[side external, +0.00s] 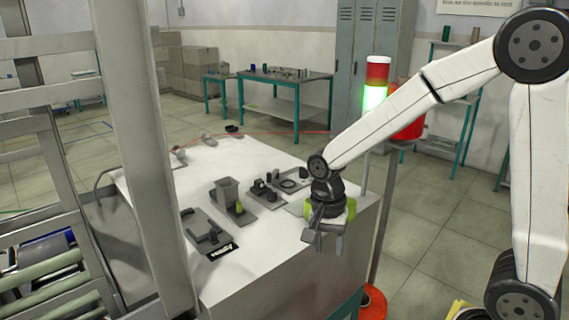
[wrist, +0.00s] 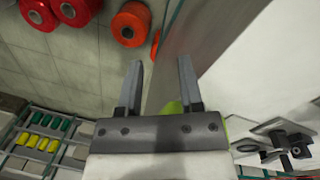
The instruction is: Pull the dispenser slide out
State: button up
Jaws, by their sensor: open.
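A grey hopper-like box (side external: 226,188), which looks like the dispenser, stands on the white worktop in the side external view. A small yellow-green part (side external: 239,208) sits at its front right; I cannot tell which part is the slide. My gripper (side external: 322,244) is at the worktop's near right edge, well to the right of the dispenser and apart from it. In the wrist view my gripper (wrist: 161,72) has its two fingers apart with nothing between them. The dispenser cannot be made out clearly in the wrist view.
The white worktop (side external: 275,245) also carries a flat dark fixture (side external: 207,233) and small black fixtures (side external: 264,192). A signal tower (side external: 376,85) stands behind my arm. In the wrist view, red spools (wrist: 76,10) and an orange spool (wrist: 131,24) lie beyond the worktop edge.

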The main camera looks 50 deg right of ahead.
aim_at(238, 202)
jog(key=w+a+r+n, duration=0.1)
jog(key=w+r+n, duration=0.1)
jog(key=w, duration=0.6)
jog(key=w+a+r+n, duration=0.1)
jog(key=w+r+n, duration=0.1)
jog(key=w+r, duration=0.2)
jog(key=w+a+r+n+t, duration=0.1)
jog(key=w+a+r+n, duration=0.1)
jog(key=w, duration=0.9)
jog(key=shift+w+r+n, duration=0.35)
jog(key=shift+r+n, duration=0.15)
jog(key=shift+r, duration=0.25)
jog(key=shift+f, duration=0.2)
jog(key=shift+f, duration=3.6)
grip_shut()
